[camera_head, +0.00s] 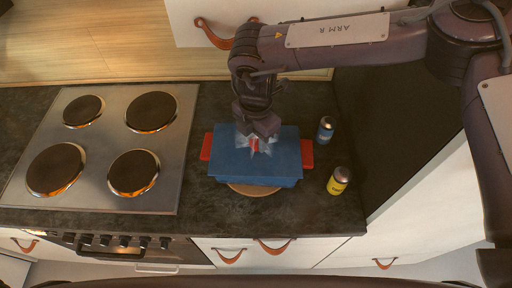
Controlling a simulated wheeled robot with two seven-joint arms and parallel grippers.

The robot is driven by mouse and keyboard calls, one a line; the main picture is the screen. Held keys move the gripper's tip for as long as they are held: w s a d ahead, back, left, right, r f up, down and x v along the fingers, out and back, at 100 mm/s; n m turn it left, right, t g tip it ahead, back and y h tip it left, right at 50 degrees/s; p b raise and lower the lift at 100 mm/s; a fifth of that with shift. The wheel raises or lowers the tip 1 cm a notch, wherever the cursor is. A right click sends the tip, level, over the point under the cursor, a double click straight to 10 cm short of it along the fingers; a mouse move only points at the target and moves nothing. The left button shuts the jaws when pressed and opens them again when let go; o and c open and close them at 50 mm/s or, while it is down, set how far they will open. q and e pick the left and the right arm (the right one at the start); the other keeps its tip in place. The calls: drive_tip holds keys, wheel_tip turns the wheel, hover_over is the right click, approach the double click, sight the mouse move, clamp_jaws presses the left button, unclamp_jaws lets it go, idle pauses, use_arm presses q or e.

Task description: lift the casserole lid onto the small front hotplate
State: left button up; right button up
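A blue casserole (293,183) with red side handles stands on the dark worktop, right of the hob. Its blue lid (230,158) lies on top, with a red and whitish patch at its middle that looks like the knob. My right gripper (260,138) points down from above at the middle of the lid and partly hides the knob; the finger gap cannot be made out. The small front hotplate (133,173) is the front right one on the hob, dark and bare. My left gripper is out of view.
The steel hob (108,143) has other bare hotplates. A round wooden board (254,190) shows under the casserole. A blue shaker (325,129) and a yellow shaker (339,181) stand to its right. A white cabinet (185,22) hangs behind.

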clamp_jaws()
drive_tip(key=shift+w, duration=0.1)
